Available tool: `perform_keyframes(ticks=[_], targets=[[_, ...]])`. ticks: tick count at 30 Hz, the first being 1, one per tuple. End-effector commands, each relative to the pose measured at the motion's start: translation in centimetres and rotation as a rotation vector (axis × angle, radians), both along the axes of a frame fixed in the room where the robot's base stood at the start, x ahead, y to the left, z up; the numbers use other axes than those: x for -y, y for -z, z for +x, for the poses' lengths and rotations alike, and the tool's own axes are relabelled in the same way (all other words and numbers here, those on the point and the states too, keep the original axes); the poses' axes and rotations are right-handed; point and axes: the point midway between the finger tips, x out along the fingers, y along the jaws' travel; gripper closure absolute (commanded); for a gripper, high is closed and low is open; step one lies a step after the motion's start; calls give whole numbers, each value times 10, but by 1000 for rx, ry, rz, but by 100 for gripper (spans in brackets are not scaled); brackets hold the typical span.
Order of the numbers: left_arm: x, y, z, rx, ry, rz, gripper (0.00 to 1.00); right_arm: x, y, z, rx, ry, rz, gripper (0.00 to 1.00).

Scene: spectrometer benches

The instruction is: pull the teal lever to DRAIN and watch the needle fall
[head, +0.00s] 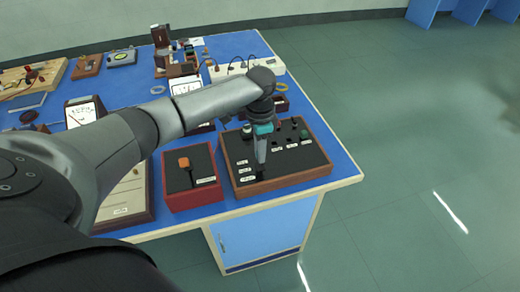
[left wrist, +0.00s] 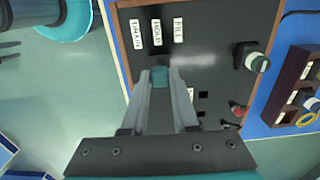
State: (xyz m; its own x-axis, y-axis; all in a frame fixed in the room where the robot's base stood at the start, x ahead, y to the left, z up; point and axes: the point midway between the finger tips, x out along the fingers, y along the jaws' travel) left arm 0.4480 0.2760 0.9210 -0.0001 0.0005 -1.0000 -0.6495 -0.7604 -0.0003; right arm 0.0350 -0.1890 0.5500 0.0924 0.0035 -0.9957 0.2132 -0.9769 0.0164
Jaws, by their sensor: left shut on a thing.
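The wood-framed dark panel (head: 292,179) stands near the table's front right corner. My left gripper (head: 261,161) reaches down onto its left part and hides the lever in the head view. In the left wrist view, the teal lever (left wrist: 159,75) shows between the fingertips of my left gripper (left wrist: 160,84), which is shut on it. The DRAIN (left wrist: 137,34), HOLD (left wrist: 157,32) and FILL (left wrist: 179,27) labels lie just beyond. The lever roughly lines up with HOLD. I cannot make out which dial carries the needle. My right gripper is not in view.
A red box with an orange knob (head: 184,162) stands just left of the panel. Several instruments crowd the blue table (head: 228,45) behind. Open floor (head: 420,150) lies to the right.

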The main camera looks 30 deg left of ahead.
Motion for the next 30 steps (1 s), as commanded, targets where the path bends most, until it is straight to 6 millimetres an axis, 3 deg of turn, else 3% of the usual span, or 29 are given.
perform_keyframes(ticks=[8,21,30], targets=[[2,-3,-2,19,1,24,100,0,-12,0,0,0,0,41],[16,-3,-13,153,5,179,100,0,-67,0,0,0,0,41],[24,3,-20,254,3,296,100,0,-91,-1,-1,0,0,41]])
